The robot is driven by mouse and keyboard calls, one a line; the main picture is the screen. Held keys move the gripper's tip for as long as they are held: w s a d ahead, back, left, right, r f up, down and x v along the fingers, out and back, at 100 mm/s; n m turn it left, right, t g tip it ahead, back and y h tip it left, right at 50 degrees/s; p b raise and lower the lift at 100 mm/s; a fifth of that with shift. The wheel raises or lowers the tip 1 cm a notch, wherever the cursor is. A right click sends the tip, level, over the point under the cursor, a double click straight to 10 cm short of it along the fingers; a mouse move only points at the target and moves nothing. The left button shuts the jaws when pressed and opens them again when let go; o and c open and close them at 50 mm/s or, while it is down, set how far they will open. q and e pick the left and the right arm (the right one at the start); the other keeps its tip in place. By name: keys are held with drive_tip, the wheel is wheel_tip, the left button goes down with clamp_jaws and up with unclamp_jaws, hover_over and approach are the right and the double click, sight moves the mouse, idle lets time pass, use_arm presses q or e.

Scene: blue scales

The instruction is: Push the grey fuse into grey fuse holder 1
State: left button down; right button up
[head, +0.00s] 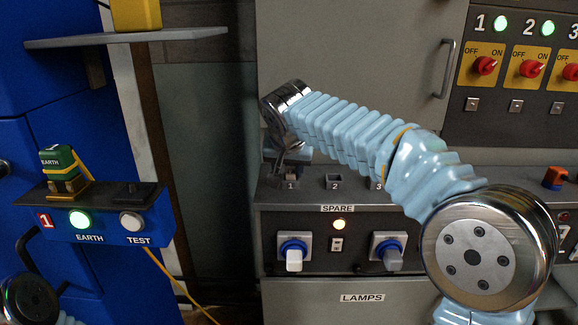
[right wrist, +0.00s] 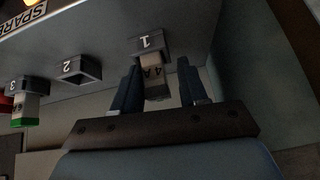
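The grey fuse (right wrist: 155,80), with dark marking on its side, stands at grey fuse holder 1 (right wrist: 150,47) in the right wrist view. Its far end meets the holder's mouth; how deep it sits I cannot tell. My right gripper (right wrist: 157,88) has one finger on each side of the fuse, with a visible gap on the right side, so it looks open around it. In the head view the right gripper (head: 284,155) is above holder 1 (head: 291,180) and mostly hides the fuse. My left gripper is out of view.
Holder 2 (right wrist: 80,70) is empty. Holder 3 holds a fuse with a green end (right wrist: 25,110). Below the holders are the SPARE panel's lamp (head: 339,224) and switches (head: 293,253). A blue cabinet with a small shelf (head: 115,195) stands at left.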

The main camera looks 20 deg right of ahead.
drive_tip(key=f, duration=0.2)
drive_tip(key=shift+s+d+f+g, duration=0.25)
drive_tip(key=shift+f+g, duration=0.05)
drive_tip(key=shift+g, duration=0.1)
drive_tip(key=p+v, duration=0.1)
drive_tip(key=v, duration=1.5)
drive_tip(key=shift+w+t, duration=0.35)
drive_tip(key=shift+t, duration=0.05)
drive_tip(key=shift+r, duration=0.1)
